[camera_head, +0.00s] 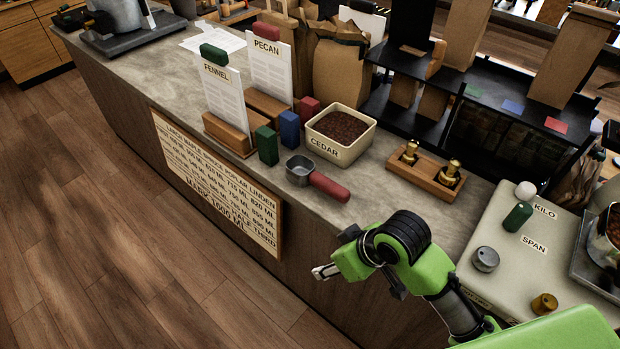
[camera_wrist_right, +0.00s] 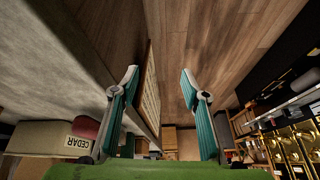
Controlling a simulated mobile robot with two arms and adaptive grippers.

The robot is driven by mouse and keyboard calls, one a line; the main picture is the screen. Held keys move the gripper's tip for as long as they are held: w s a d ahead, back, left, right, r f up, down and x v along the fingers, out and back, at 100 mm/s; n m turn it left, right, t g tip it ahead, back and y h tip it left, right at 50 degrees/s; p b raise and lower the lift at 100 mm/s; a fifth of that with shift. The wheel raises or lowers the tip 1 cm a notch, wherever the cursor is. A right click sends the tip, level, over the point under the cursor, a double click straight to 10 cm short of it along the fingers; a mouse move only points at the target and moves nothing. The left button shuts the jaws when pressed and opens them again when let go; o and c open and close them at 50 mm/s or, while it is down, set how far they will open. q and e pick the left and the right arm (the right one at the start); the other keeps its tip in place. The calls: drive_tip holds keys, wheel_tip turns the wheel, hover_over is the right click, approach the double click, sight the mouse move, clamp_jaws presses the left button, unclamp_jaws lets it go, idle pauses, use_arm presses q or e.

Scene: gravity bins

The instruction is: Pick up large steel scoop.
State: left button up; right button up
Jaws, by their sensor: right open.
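A steel scoop (camera_head: 300,170) with a thick red handle (camera_head: 329,187) lies on the counter in front of the bin labelled CEDAR. Its handle points right, toward the counter's front edge. My right gripper (camera_head: 322,271) is out beyond the counter's front edge, below and clear of the scoop. In the right wrist view my right gripper (camera_wrist_right: 160,88) is open, with nothing between its fingers. A dark red rounded shape beside the CEDAR bin there may be the scoop's handle. My left gripper is not in view.
The CEDAR bin (camera_head: 358,150) holds brown grains behind the scoop. Green (camera_head: 266,145) and blue (camera_head: 289,129) blocks stand left of it. A wooden holder (camera_head: 425,175) with brass weights stands right. A sign (camera_head: 218,180) hangs on the counter front. The floor left is clear.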

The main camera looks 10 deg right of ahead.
drive_tip(key=w+r+n, duration=0.2)
drive_tip(key=w+r, duration=0.4)
drive_tip(key=w, duration=0.2)
drive_tip(key=g, duration=0.1)
approach(332, 183)
drive_tip(key=p+x, duration=0.1)
drive_tip(key=x, duration=0.4)
drive_tip(key=shift+a, duration=0.25)
drive_tip(key=p+x, duration=0.2)
drive_tip(key=x, duration=0.3)
drive_tip(key=shift+d, duration=0.15)
drive_tip(key=shift+w+f, duration=0.15)
drive_tip(key=shift+f, duration=0.1)
use_arm(q)
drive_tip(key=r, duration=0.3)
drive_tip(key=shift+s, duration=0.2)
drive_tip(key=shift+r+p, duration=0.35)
drive_tip(key=shift+p, duration=0.05)
use_arm(e)
drive_tip(key=shift+f, duration=0.25)
drive_tip(key=shift+c, duration=0.4)
clamp_jaws()
